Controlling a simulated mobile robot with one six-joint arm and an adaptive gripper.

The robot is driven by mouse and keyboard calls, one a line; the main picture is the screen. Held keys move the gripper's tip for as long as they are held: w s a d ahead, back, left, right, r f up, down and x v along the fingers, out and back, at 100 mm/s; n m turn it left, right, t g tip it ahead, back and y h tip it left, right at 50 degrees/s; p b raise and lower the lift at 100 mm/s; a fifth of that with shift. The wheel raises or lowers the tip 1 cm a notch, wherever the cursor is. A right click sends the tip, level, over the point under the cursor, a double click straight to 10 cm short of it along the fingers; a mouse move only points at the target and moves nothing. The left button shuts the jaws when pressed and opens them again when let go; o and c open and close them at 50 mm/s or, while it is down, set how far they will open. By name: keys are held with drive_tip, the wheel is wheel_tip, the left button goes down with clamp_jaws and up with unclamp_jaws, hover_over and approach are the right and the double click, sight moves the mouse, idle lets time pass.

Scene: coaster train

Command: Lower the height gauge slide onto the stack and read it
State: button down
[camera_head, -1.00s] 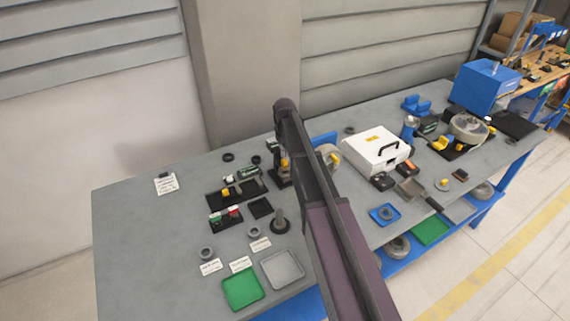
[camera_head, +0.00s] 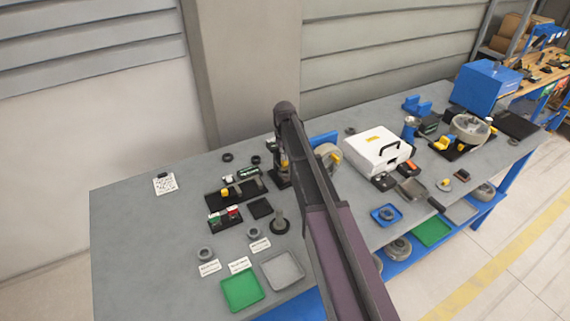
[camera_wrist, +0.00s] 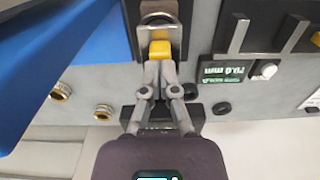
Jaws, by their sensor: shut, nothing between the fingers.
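A dark upright stand (camera_head: 275,173), which looks like the height gauge, is at the middle of the bench, mostly hidden behind my arm in the head view. In the wrist view, a yellow block (camera_wrist: 159,48) sits on this metal fixture, with a rounded metal part (camera_wrist: 157,19) above it in the picture. My gripper (camera_wrist: 160,70) is shut and empty, its fingertips right at the yellow block's near edge. I cannot tell whether they touch it. No clear stack shows. A small green display (camera_wrist: 236,70) appears upside down, seemingly "70.0 mm"; I cannot tell which instrument it belongs to.
A black tray (camera_head: 216,200) with small parts lies left of the stand. A white case (camera_head: 377,150) stands right. The bench's left end is mostly clear.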

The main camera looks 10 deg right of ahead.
drive_tip(key=shift+f+b, duration=0.95)
drive_tip(key=shift+f, duration=0.05)
drive_tip(key=shift+r, duration=0.2)
drive_tip(key=shift+r+p, duration=4.35)
drive_tip(key=shift+p, duration=0.2)
drive_tip(key=s+f+m+b, duration=0.1)
drive_tip(key=s+f+b, duration=0.1)
drive_tip(key=s, duration=1.2)
drive_tip(key=s+f+m+b, duration=0.2)
drive_tip(key=s, duration=1.3)
drive_tip(key=shift+s+d+f+m, duration=0.15)
drive_tip(key=shift+d+f+m, duration=0.1)
drive_tip(key=shift+d+m, duration=0.05)
